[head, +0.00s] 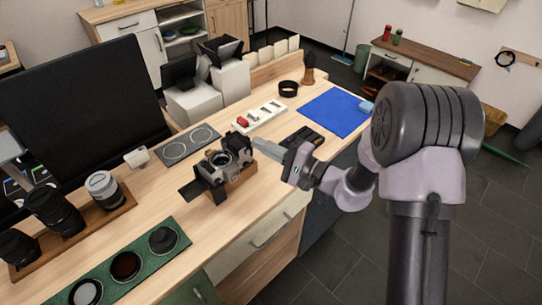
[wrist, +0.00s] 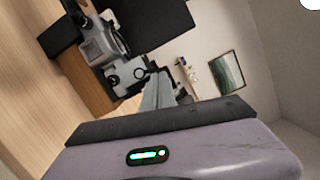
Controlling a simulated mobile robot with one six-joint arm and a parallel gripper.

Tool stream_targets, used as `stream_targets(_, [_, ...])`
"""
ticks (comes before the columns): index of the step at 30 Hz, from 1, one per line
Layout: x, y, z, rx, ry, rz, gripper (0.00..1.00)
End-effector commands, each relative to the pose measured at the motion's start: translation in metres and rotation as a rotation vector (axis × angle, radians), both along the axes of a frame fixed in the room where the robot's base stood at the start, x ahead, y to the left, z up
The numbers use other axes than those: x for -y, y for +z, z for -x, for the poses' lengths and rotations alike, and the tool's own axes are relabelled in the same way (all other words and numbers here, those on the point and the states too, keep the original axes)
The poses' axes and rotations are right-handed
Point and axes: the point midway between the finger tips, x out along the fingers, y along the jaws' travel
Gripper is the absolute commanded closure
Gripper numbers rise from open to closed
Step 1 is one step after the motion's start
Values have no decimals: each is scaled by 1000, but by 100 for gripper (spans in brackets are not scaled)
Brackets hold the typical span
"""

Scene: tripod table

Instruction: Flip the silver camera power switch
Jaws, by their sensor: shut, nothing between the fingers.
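The silver camera (head: 224,163) stands on a wooden block on the table in the head view, with a dark flap sticking out on its left. In the wrist view the camera (wrist: 97,42) shows tilted at the upper left, with a round dial on its near part. My gripper (head: 258,143) is shut and empty, its tips close to the right side of the camera's top in the head view. In the wrist view my gripper (wrist: 152,84) points towards the dial end of the camera. I cannot tell whether the tips touch it. The power switch is too small to make out.
Several lenses stand in a wooden rack (head: 117,217) at left. A green tray (head: 183,243) holds round caps in front.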

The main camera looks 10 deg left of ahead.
Motion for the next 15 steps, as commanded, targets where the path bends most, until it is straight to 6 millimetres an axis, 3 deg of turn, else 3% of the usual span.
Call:
stream_targets(9, [2,0,-6,16,0,13,100])
stream_targets(15, [25,-3,-28,22,3,15,100])
